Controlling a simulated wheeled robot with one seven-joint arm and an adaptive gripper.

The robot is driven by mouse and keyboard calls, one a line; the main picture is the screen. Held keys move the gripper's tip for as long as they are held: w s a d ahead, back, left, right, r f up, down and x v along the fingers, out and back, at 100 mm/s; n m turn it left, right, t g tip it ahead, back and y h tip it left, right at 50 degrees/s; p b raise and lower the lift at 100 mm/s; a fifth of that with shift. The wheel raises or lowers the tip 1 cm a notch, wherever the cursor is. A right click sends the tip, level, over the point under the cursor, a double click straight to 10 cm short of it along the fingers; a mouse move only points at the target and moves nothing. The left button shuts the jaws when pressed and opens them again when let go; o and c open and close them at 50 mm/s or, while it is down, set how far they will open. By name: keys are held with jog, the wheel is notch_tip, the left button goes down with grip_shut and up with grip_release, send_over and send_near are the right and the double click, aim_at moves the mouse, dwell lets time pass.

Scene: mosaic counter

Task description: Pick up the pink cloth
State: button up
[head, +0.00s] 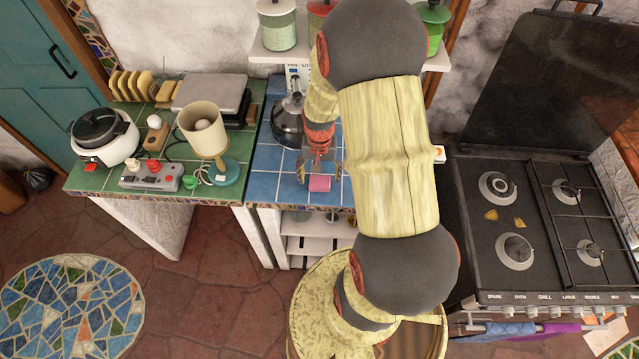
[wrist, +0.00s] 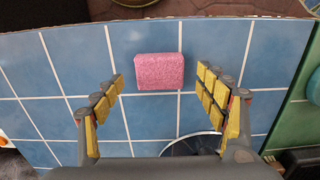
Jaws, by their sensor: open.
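The pink cloth (head: 320,183) lies on the blue tiled counter (head: 264,186), close to its front edge. In the wrist view the cloth (wrist: 159,71) is a small pink block with a speckled surface, lying flat on the blue tiles (wrist: 75,70). My gripper (head: 320,178) is above the counter at the cloth. In the wrist view my gripper (wrist: 160,82) is open, with one yellow-padded finger on each side and the cloth between and slightly beyond the tips. There is a gap between each finger and the cloth.
A dark kettle (head: 287,122) stands behind on the blue tiles. On the green counter to the left are a lamp (head: 203,130), a grey control box (head: 150,177) and a rice cooker (head: 104,136). A black stove (head: 540,215) is at the right. Blue tiles beside the cloth are clear.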

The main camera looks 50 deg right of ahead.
aim_at(320, 184)
notch_tip(320, 184, down, 3)
jog(key=shift+r, duration=0.1)
jog(key=shift+s+r, duration=0.1)
jog(key=c, duration=1.1)
jog(key=shift+c, duration=0.7)
